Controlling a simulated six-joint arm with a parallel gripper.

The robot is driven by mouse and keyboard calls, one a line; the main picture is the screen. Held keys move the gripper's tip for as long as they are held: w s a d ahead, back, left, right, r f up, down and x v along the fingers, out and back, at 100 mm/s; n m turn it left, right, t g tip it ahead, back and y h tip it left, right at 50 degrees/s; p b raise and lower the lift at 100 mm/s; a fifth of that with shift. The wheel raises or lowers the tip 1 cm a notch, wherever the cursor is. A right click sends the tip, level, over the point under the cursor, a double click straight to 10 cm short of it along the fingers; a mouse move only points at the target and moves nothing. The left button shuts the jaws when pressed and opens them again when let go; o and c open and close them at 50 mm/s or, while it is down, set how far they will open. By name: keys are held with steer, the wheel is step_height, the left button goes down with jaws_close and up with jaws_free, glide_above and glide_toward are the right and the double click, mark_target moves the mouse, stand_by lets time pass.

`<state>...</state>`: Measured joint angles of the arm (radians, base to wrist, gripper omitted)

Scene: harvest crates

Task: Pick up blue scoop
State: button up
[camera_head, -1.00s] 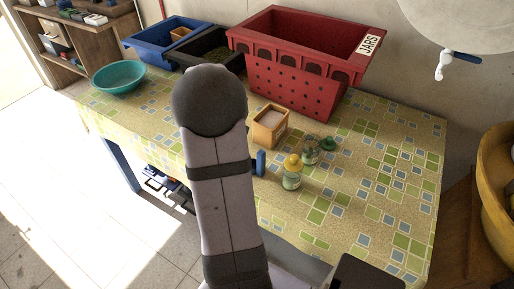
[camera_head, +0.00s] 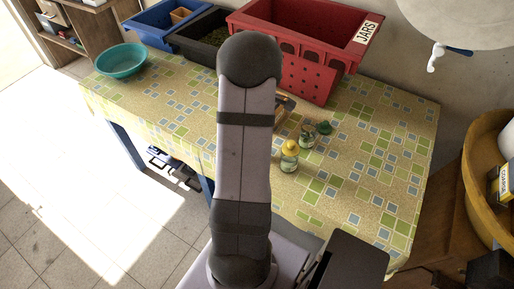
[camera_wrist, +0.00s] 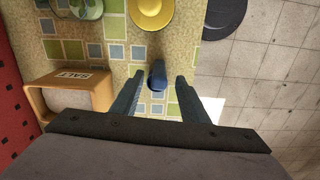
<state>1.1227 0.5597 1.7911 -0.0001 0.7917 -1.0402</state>
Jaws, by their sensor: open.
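In the wrist view, the blue scoop (camera_wrist: 157,76) shows as a short, round-ended blue piece on the tiled cloth. The rest of its shape is hard to make out. My gripper (camera_wrist: 158,84) is open, with one dark finger on each side of the blue piece. I see a gap on both sides, and I cannot tell the height between fingertips and scoop. In the head view my arm hides both the gripper and the scoop.
A salt box (camera_wrist: 75,92) stands left of my gripper. A yellow-lidded jar (camera_head: 289,158) and a green-lidded jar (camera_head: 308,135) stand close by. The red jars crate (camera_head: 310,75) is behind. The table's right part is clear.

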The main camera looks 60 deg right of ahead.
steer(key=shift+w+d+f+p, duration=0.1)
steer(key=shift+f+p, duration=0.45)
steer(key=shift+f, duration=0.75)
steer(key=shift+w+f+p, duration=0.1)
steer(key=shift+f+p, duration=0.45)
steer(key=shift+f, duration=0.75)
steer(key=shift+c, duration=0.3)
jaws_close()
